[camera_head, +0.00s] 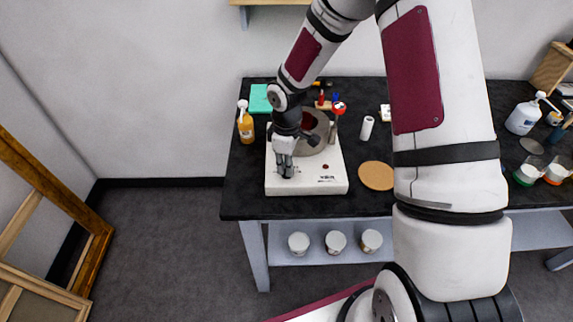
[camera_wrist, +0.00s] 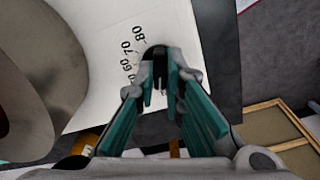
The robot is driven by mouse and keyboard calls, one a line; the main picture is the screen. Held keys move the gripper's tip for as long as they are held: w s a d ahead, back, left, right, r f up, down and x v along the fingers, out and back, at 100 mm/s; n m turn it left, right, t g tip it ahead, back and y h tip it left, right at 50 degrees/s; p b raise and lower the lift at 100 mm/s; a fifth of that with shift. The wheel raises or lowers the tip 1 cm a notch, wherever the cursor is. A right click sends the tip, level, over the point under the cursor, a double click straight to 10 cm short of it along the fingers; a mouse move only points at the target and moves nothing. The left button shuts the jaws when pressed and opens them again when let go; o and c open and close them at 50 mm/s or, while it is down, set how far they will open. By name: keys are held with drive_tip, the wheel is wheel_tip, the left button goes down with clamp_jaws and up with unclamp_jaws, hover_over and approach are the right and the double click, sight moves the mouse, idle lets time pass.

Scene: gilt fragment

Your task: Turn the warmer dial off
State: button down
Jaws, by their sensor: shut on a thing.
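The warmer (camera_head: 310,185) is a white box on the dark table, with a grey pot (camera_head: 318,130) on its top. Its front carries a small red light and dark printing. My gripper (camera_head: 286,170) points down at the warmer's front left corner. In the wrist view the dark dial (camera_wrist: 156,52) sits between my fingertips (camera_wrist: 160,80), which are shut on it. The printed numbers 60, 70 and 80 show beside the dial on the white face (camera_wrist: 105,30). In the head view my fingers cover the dial.
An orange bottle (camera_head: 245,125) and a teal block (camera_head: 260,98) stand left of the warmer. A round cork mat (camera_head: 376,175) and a white roll (camera_head: 367,128) lie to its right. Several white tubs (camera_head: 335,241) sit on the shelf below. Wooden frames (camera_head: 60,215) lean at far left.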

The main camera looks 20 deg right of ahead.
drive_tip(key=shift+n, duration=0.6)
drive_tip(key=c, duration=1.7)
unclamp_jaws()
wheel_tip(320, 180, up, 12)
